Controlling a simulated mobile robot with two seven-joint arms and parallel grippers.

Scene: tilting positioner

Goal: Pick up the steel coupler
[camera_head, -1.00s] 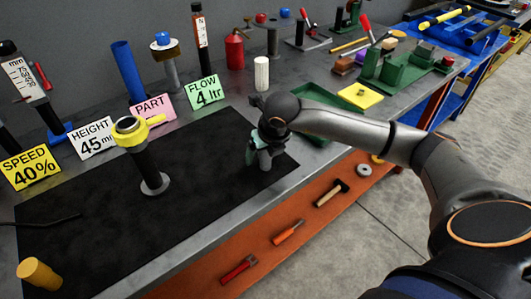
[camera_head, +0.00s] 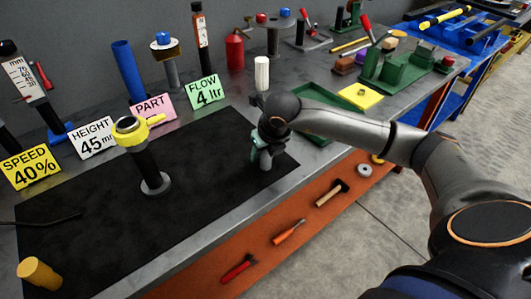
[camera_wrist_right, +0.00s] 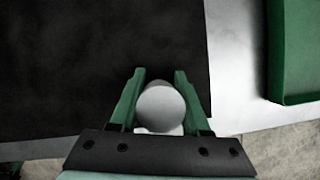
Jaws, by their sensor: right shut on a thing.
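The steel coupler, a short light-grey cylinder (camera_head: 265,163), is upright at the right end of the black mat (camera_head: 90,228). Its rounded top also shows in the right wrist view (camera_wrist_right: 160,104). My right gripper (camera_head: 262,149) points down over it, with its green fingers on either side. In the wrist view the right gripper (camera_wrist_right: 160,88) is shut on the coupler. The head view does not show clearly whether the coupler's base touches the mat. My left gripper is not in view.
A black post with a yellow collar (camera_head: 131,127) stands on the mat to the left. A yellow cylinder (camera_head: 39,273) is at front left. Sign cards (camera_head: 97,137) line the mat's back edge. A green tray (camera_head: 313,98) lies behind my right forearm. The mat's middle is clear.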

